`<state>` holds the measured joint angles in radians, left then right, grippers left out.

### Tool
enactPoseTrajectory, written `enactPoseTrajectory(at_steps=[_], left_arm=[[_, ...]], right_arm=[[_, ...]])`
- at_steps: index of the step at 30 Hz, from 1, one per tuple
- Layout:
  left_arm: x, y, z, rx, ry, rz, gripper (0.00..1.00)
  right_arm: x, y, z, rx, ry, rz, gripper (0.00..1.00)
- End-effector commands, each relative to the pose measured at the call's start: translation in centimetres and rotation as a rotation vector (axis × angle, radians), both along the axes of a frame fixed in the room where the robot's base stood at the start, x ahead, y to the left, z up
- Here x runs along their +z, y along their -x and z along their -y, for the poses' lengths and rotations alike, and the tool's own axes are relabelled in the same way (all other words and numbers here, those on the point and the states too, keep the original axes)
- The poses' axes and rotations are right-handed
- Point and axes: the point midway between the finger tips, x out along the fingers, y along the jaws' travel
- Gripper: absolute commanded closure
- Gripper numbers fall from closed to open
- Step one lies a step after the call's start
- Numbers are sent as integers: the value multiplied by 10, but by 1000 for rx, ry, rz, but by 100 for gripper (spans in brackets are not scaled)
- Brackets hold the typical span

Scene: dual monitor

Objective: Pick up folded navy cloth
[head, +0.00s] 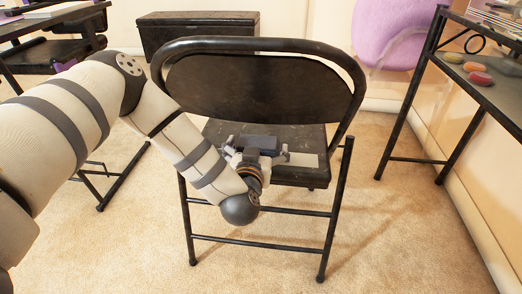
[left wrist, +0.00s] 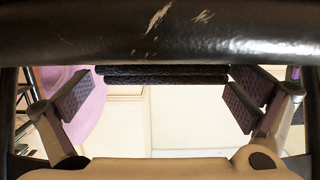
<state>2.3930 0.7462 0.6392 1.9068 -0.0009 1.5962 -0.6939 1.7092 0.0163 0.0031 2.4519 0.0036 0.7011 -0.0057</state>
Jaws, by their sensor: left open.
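The folded navy cloth (head: 260,142) lies on the black seat of a folding chair in the head view. In the left wrist view it shows as a flat stack of dark layers (left wrist: 165,75) between the finger pads. My left gripper (head: 257,154) is open at the near side of the cloth, with one finger towards each side of it. In the left wrist view the jaws (left wrist: 160,100) stand wide apart, with bright gaps below the cloth. Whether a pad touches the cloth I cannot tell. My right gripper is out of view.
The chair's curved backrest (head: 270,90) stands close to my left forearm. A pale flat patch (head: 305,160) shows on the seat. A scratched black chair part (left wrist: 160,30) crosses the top of the left wrist view. A black desk (head: 480,95) stands right; carpet (head: 400,225) is clear.

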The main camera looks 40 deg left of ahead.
Motion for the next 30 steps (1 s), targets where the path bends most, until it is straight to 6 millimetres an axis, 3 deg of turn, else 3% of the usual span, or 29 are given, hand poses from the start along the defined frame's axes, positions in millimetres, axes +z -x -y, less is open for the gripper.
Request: enactPoseTrajectory(at_steps=[5, 9, 20, 28, 30], left_arm=[[2, 0, 0, 0, 0, 1, 2], [2, 0, 0, 0, 0, 1, 32], [4, 0, 1, -1, 0, 1, 33], [42, 0, 0, 0, 0, 7, 33], [40, 10, 7, -3, 2, -1, 33]], right_arm=[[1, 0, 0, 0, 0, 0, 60], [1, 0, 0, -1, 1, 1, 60], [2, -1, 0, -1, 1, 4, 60], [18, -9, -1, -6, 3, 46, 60], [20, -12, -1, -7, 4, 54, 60]])
